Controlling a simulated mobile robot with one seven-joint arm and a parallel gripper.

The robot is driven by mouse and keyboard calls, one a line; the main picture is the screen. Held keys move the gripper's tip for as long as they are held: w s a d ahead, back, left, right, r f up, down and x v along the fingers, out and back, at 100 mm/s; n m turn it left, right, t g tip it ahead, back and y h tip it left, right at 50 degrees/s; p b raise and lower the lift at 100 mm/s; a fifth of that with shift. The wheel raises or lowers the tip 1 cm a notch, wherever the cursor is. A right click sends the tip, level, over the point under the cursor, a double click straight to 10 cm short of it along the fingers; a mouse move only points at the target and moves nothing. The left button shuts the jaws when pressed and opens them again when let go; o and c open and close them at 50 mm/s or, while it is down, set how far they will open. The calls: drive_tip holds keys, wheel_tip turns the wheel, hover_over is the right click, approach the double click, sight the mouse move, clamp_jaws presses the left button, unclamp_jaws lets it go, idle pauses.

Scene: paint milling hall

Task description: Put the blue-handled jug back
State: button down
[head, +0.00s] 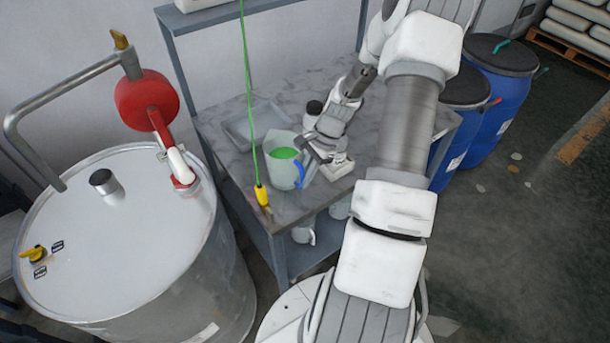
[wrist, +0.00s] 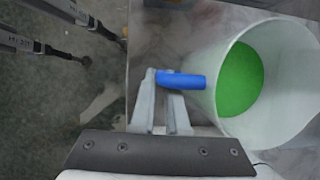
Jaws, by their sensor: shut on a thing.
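The blue-handled jug (head: 284,169) is a pale translucent jug with green liquid inside. It is at the bench (head: 222,150) in the head view, left of my gripper (head: 312,160). In the wrist view the jug (wrist: 296,99) is at the right, with the green liquid showing through its open top. Its blue handle (wrist: 183,80) lies at the fingertips of my gripper (wrist: 165,84), which is shut on it. I cannot tell whether the jug's base touches the bench top.
A shallow tray (head: 241,129) lies behind the jug. A green cord with a yellow end piece (head: 262,195) hangs in front. A large metal drum (head: 125,225) with a red fitting (head: 147,101) stands at left. Blue barrels (head: 497,100) stand right. Another jug (head: 304,236) is on the lower shelf.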

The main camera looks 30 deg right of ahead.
drive_tip(key=c, duration=1.3)
unclamp_jaws()
drive_tip(key=shift+f, duration=0.1)
drive_tip(key=shift+c, duration=0.2)
drive_tip(key=o, duration=0.4)
drive_tip(key=v, duration=1.2)
drive_tip(key=shift+b, duration=0.3)
